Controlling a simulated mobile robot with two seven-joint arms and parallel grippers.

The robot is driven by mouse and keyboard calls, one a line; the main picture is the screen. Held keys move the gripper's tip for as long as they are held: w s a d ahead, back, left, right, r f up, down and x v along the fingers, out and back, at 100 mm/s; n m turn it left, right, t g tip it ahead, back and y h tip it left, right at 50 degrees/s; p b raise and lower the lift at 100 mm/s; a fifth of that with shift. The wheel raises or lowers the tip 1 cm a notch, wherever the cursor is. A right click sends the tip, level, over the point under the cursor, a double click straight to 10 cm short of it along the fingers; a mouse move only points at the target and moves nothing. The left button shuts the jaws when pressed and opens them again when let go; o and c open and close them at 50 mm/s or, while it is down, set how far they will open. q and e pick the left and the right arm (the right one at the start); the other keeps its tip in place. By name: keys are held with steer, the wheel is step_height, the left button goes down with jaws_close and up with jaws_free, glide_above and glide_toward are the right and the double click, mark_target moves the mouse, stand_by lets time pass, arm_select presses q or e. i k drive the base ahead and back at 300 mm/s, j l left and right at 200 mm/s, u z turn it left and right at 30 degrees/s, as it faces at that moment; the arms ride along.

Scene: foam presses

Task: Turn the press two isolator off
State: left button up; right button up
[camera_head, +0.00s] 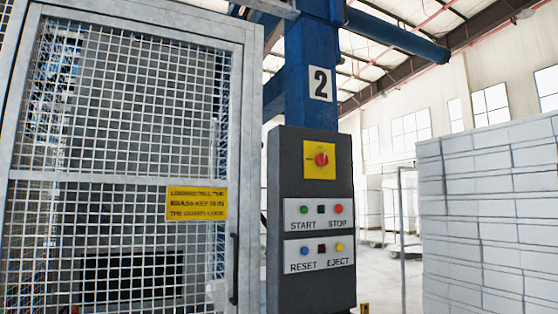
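The isolator is a red rotary knob (321,159) on a yellow square plate (312,172) near the top of a dark grey control box (296,187). The small lettering around the knob is too small to read, so I cannot tell its position for sure. A white sign with a black "2" (320,84) is on the blue column above the box. Below the knob are a START and STOP panel (320,215) and a RESET and EJECT panel (320,251). Neither of my grippers shows in the head view.
A closed mesh guard door (120,180) with a yellow notice (197,203) and a dark vertical handle (233,269) stands at the left. Tall stacks of white blocks (490,210) stand at the right. The space in front of the control box looks clear.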

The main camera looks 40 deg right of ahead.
mark_target(322, 159)
steer(key=l+u, duration=0.25)
steer(key=l, duration=0.95)
steer(key=l+u, duration=0.25)
steer(key=l, duration=1)
